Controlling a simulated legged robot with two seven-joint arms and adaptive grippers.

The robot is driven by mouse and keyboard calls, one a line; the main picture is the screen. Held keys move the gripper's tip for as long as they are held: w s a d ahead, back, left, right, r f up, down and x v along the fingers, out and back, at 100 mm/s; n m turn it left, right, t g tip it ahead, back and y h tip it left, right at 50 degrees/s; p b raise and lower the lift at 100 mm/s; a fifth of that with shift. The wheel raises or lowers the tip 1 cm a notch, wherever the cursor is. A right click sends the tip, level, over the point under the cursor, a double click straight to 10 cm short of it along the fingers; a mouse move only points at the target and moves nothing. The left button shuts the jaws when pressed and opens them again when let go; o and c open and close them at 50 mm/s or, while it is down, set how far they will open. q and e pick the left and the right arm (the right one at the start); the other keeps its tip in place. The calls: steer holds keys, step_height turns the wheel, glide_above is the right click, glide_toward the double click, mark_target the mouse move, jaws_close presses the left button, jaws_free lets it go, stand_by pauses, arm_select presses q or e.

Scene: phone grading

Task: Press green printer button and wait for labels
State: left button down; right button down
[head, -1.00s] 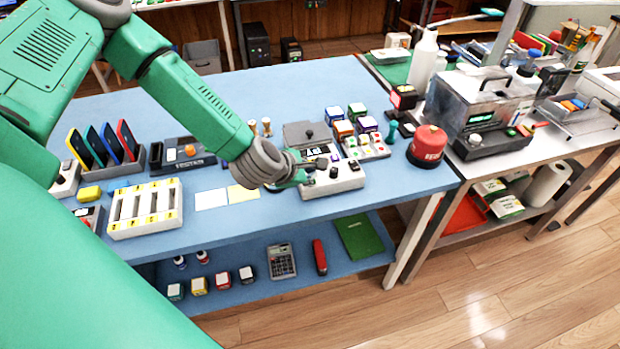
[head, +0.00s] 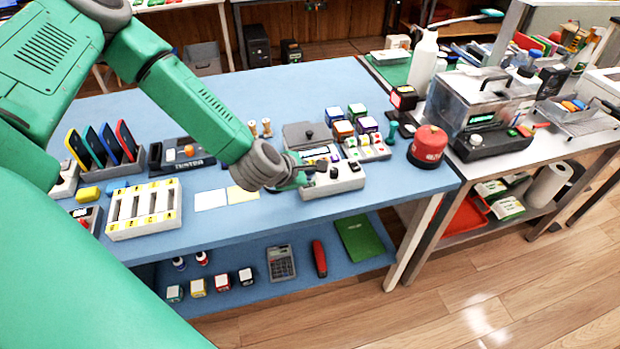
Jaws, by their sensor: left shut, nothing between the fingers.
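A light grey device (head: 345,182) with dark knobs, which looks like the printer, stands at the front edge of the blue table. My left arm comes in from the left, and my left gripper (head: 318,165) is shut and empty at the device's left side, low over its top. I cannot tell whether the fingertips touch it. A green printer button cannot be made out; the gripper and wrist cover that part. No fresh labels can be made out. My right gripper is not in view.
Several coloured cubes (head: 343,130) stand behind the device, and a red canister (head: 428,145) stands to its right. A yellow sheet (head: 243,195) and a white slotted rack (head: 144,208) lie to the left. The table's back left area is clear.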

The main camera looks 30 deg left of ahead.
arm_select(q)
steer(key=shift+a+r+p, duration=0.1)
steer(key=shift+r+p, duration=0.5)
steer(key=shift+r, duration=0.3)
steer(key=shift+r, duration=0.1)
step_height(320, 180, up, 5)
steer(key=p, duration=0.4)
stand_by(0.4)
